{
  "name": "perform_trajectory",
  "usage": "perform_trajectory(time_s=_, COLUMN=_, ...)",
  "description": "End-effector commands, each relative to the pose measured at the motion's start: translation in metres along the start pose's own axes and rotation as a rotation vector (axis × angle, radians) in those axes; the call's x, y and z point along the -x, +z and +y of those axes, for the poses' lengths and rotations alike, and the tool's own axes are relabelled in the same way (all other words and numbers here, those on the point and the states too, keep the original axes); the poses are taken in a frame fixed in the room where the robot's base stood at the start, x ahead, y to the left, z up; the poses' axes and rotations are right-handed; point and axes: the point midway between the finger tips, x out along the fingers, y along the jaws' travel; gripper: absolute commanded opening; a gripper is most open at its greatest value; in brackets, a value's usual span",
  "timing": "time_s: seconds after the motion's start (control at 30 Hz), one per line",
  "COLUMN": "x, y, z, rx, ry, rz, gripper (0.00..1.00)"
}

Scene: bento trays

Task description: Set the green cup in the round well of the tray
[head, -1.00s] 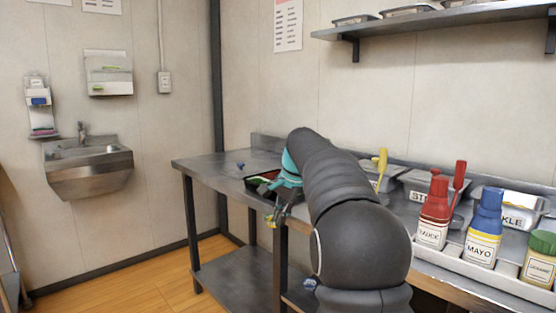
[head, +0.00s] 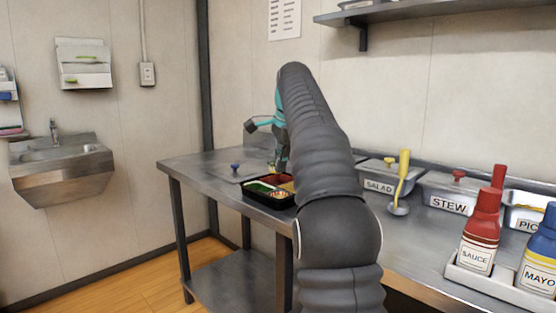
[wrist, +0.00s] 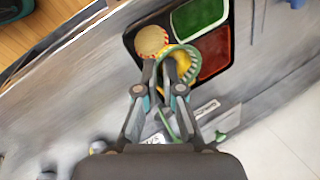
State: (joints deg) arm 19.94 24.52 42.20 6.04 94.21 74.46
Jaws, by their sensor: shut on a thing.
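The black tray (head: 247,193) lies near the front edge of the steel counter; it also shows in the wrist view (wrist: 231,62). It has a green section (wrist: 200,14), a red section (wrist: 216,52) and a round piece with a red-and-white striped rim and beige middle (wrist: 152,40). The green cup (wrist: 192,73) shows as a green-and-pale striped ring with yellow inside. My gripper (wrist: 166,78) is shut on the cup's near side, over the tray beside the round striped piece. Whether the cup touches the tray I cannot tell. In the head view my arm partly hides the gripper.
Lidded containers marked salad (head: 376,187) and stew (head: 447,204) stand at the right, with a yellow-handled ladle (head: 402,181) by them. A sauce bottle (head: 480,236) and mayo bottle (head: 540,255) stand in a white rack.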

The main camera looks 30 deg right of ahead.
Motion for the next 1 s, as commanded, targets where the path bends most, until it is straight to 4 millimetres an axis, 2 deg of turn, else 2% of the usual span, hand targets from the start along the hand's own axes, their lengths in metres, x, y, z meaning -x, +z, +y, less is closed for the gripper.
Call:
perform_trajectory(time_s=0.13, x=-0.011, y=-0.006, z=0.006, rx=-0.008, ry=0.002, rz=0.002, gripper=0.00)
perform_trajectory(time_s=0.6, x=-0.052, y=-0.004, z=0.021, rx=-0.004, ry=0.001, rz=0.002, gripper=0.00)
perform_trajectory(time_s=1.0, x=-0.075, y=-0.004, z=0.029, rx=-0.003, ry=0.003, rz=0.001, gripper=0.00)
